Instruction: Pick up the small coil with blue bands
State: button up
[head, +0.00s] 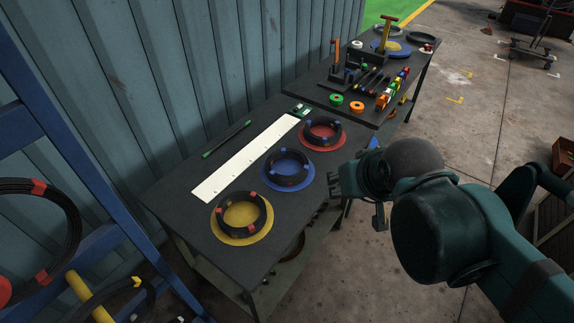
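A small black coil with blue bands (338,132) lies flat on a red disc (323,147) toward the far right of the near table. Another black coil (288,182) lies on a blue disc (289,188) in the middle; its band colours are hard to tell. A third black coil, with red bands (263,217), lies on a yellow disc (243,240) nearest me. My gripper (338,182) is beside the table's right edge, to the right of the blue disc and apart from all the coils. Its fingers are small and dark, and their opening is unclear.
A second dark table (320,98) behind holds tools, tape rolls and more discs. A corrugated wall (220,70) borders the left; a blue rack (75,170) with coils stands front left.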

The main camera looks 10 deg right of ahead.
jog(key=w, duration=0.1)
jog(key=m+g+p, duration=0.5)
jog(key=m+g, duration=0.2)
jog(key=m, duration=1.3)
send_over(288, 150)
jog(key=shift+w+f, duration=0.15)
jog(key=shift+f, duration=8.05)
jog(key=shift+f, duration=1.3)
jog(key=shift+f, duration=0.1)
